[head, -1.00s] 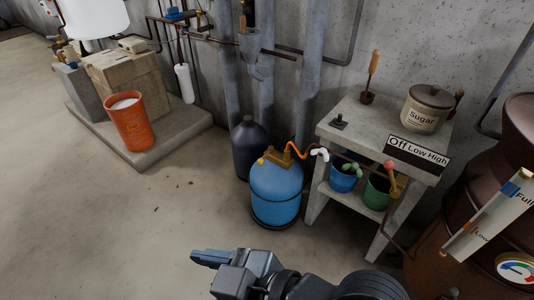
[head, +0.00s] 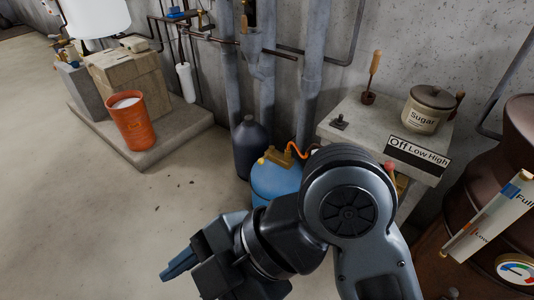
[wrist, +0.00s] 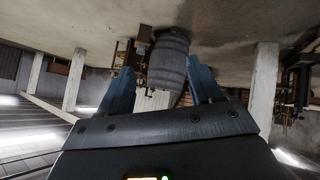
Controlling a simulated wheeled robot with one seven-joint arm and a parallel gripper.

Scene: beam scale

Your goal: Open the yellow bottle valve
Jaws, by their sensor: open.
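The blue gas bottle (head: 270,183) stands on the floor beside the concrete table. The yellow valve (head: 279,157) sits on its top, with a small yellow knob (head: 262,160) at its left and an orange hose (head: 299,150) at its right. My arm hides the bottle's lower part. My gripper (head: 178,268) is in front and to the left of the bottle, apart from it, pointing to the lower left. In the wrist view my gripper (wrist: 160,68) has its two blue fingers spread and nothing between them. The valve is not seen in the wrist view.
A dark bottle (head: 251,146) stands behind the blue one, near wall pipes (head: 308,85). The concrete table (head: 365,115) bears a sugar pot (head: 428,108). An orange bucket (head: 133,122) stands on a low slab at the left. The floor at left front is clear.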

